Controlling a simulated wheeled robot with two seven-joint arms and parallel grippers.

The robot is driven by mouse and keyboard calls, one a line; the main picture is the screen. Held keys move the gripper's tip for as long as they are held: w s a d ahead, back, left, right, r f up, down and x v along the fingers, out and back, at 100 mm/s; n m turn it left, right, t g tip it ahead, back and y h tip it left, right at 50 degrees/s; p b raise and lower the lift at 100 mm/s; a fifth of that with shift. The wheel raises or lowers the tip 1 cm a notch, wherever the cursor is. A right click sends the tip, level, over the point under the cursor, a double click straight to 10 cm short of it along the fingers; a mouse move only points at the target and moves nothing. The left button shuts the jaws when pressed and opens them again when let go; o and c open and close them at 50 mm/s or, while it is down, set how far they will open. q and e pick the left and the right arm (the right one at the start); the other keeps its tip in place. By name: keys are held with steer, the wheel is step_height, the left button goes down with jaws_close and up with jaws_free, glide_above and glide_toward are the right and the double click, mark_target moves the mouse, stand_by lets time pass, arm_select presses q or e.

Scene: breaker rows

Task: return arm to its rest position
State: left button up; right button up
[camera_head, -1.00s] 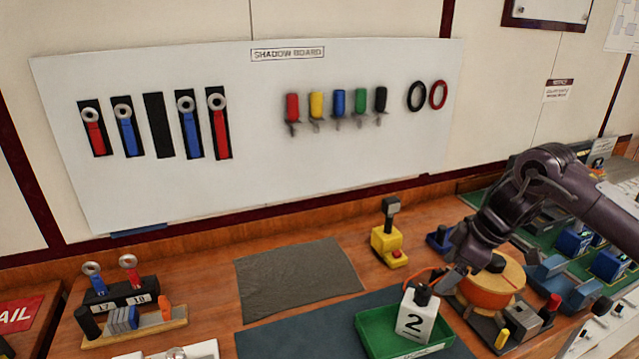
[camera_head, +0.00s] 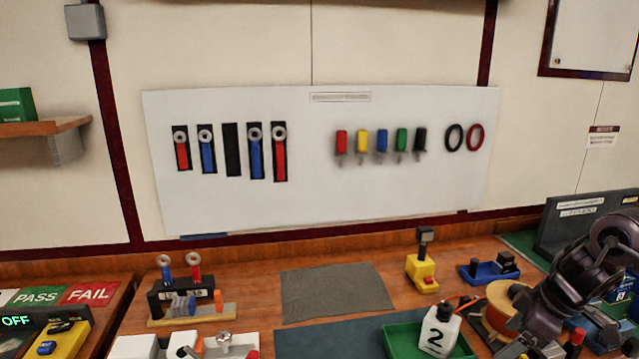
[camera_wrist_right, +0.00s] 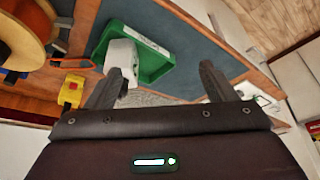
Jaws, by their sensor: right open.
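My right arm, dark purple, comes in at the lower right of the head view. Its gripper (camera_head: 520,338) is low in the picture, right of the white bottle marked 2 (camera_head: 437,330). In the right wrist view the two fingers of my right gripper (camera_wrist_right: 163,84) are wide apart with nothing held between them. The bottle (camera_wrist_right: 122,55) stands in the green tray (camera_wrist_right: 157,62), beyond the left finger in that view. The tray also shows in the head view (camera_head: 402,340). My left gripper is not in view.
An orange spool (camera_head: 500,305) and a blue tray (camera_head: 488,272) are near my right arm. A yellow block tool (camera_head: 422,272) stands left of them. A grey mat (camera_head: 335,292) lies bare on the bench. The shadow board (camera_head: 320,190) hangs behind.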

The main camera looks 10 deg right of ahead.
steer(key=w+a+f+n+t, duration=0.1)
steer(key=w+a+f+n, duration=0.2)
steer(key=a, duration=0.5)
steer(key=w+a+f+n+t, duration=0.1)
steer(key=w+a+f+n, duration=0.1)
steer(key=a+f, duration=0.4)
steer(key=s+a+m+t+y, duration=0.1)
steer(key=s+a+t, duration=0.1)
steer(key=a, duration=0.7)
steer(key=s+a+m+t+y, duration=0.1)
steer(key=s+a+t, duration=0.1)
steer(key=a, duration=0.8)
steer(key=s+d+f+m+g+h, duration=0.25)
steer(key=s+d+m, duration=0.25)
steer(key=s, duration=0.4)
steer(key=s+d+f+m+g+h, duration=0.25)
steer(key=s+d+f+m, duration=0.2)
steer(key=s, duration=0.45)
step_height(320, 180, down, 30)
steer(key=s+g, duration=0.1)
steer(key=g, duration=0.1)
steer(key=s+d+f, duration=0.2)
steer(key=s+f, duration=0.7)
steer(key=s, duration=0.1)
steer(key=s+d+f+g, duration=0.1)
steer(key=s+d+f, duration=0.1)
steer(key=s+f, duration=0.7)
steer(key=shift+s+n+b, duration=0.35)
steer(key=shift+b, duration=0.1)
steer(key=shift+d, duration=0.1)
